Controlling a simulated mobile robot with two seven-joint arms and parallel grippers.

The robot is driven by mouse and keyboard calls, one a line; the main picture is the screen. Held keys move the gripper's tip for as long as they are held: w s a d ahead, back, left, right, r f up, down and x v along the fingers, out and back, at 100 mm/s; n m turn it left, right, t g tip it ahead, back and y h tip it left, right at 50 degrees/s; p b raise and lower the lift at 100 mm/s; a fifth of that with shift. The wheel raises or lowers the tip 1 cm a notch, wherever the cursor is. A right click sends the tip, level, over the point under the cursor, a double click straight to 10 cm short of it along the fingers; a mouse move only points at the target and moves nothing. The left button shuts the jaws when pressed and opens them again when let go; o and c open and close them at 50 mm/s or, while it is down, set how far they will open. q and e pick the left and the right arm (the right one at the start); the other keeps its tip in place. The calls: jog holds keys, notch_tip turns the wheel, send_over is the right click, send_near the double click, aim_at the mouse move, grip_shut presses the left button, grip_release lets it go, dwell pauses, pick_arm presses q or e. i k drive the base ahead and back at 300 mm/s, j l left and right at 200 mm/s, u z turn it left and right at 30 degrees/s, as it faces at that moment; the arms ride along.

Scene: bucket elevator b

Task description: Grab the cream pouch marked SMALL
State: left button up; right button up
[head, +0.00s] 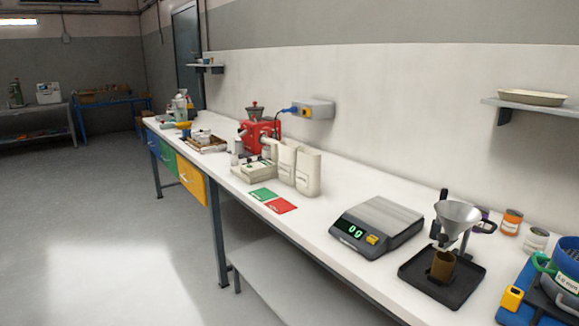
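Upright cream pouches stand in a group on the white bench. The front one (308,173) is nearest, and another pouch (286,163) stands just behind it to the left. A further cream shape (268,151) is partly hidden at the left of the group. The print on them is too small to read, so I cannot tell which is marked SMALL. Neither of my grippers shows in the head view.
A low cream box (253,173) lies left of the pouches, with a red machine (260,133) behind. Green (263,194) and red (282,206) cards lie in front. A scale reading 0 g (377,225) and a funnel stand (458,218) are to the right.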

aim_at(287, 150)
jog(key=u, duration=1.2)
jog(key=i+u, duration=0.25)
jog(key=i, duration=2.75)
jog(key=i+z, duration=0.2)
jog(key=i, duration=0.2)
jog(key=i+j+z, duration=0.2)
jog(key=i, duration=0.2)
jog(key=i+j+z, duration=0.25)
jog(key=i+l+z, duration=0.1)
jog(key=z, duration=1.65)
